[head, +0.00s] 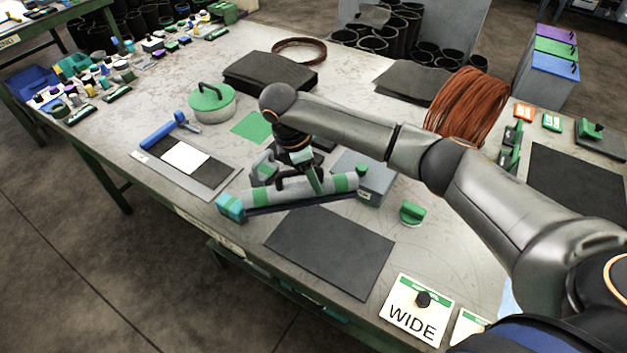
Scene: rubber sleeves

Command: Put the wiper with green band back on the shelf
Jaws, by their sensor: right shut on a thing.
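The wiper (341,184), a long grey tool with green bands and a teal block at its left end, lies roughly level across the middle of the worktable. My right gripper (303,170) comes down from above and is shut on the wiper near its middle. The gripper and arm partly hide its handle, and I cannot tell whether its underside touches the table. The shelf is not clear to me; a ledge with some green things (303,286) shows below the table's front edge. My left gripper is not in view.
A grey box (377,180) stands close behind the wiper's right end. A dark mat (330,252) lies clear in front. A green-lidded pot (211,103), a striped board (184,160), a green-topped puck (412,213) and a WIDE card (412,312) are around it.

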